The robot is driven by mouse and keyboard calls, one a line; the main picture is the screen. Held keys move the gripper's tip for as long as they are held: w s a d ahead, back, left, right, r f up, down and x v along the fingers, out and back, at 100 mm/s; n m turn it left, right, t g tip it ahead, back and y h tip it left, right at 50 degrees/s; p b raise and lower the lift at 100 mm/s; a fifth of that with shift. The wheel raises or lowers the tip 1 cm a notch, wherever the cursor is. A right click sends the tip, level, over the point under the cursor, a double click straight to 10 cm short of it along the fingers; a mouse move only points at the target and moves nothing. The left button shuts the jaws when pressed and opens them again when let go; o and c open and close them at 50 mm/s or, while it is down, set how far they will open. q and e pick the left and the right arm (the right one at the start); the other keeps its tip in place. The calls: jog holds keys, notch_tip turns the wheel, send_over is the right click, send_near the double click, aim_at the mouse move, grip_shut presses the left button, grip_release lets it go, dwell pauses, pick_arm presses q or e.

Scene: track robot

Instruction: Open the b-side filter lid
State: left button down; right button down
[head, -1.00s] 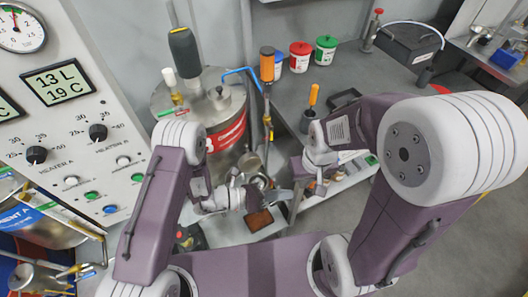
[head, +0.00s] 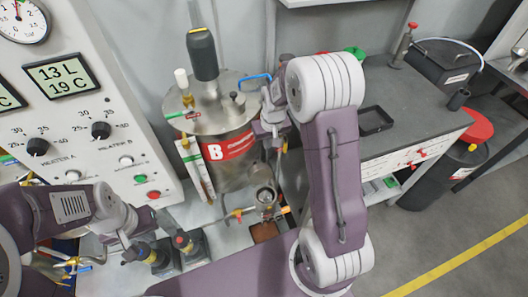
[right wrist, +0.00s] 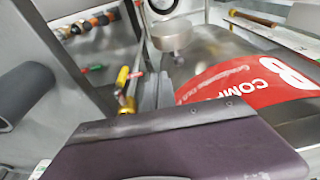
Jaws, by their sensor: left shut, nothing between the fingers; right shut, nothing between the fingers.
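The B tank (head: 225,150) is a steel vessel with a red band, left of centre in the head view. Below its right side is a small round metal fitting (head: 265,195), apparently the b-side filter; I cannot tell how its lid stands. My right gripper (head: 277,140) is shut and empty beside the tank's right side, above this fitting and partly hidden by its arm. My left gripper (head: 130,254) is shut and empty at lower left, near dark valve bodies. In the right wrist view the red band (right wrist: 245,85) is close, with a round metal cup (right wrist: 170,36) beside it.
The control panel (head: 85,110) stands at left. A blue-handled pipe (head: 255,77) rises behind the tank. A grey workbench (head: 410,110) with a black tray (head: 376,120) is at right, beside a dark bin with a red lid (head: 478,126). The floor at lower right is clear.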

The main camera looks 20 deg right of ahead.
aim_at(258, 167)
jog(key=x, duration=0.9)
jog(key=shift+f+b, duration=0.25)
jog(key=shift+b, duration=0.05)
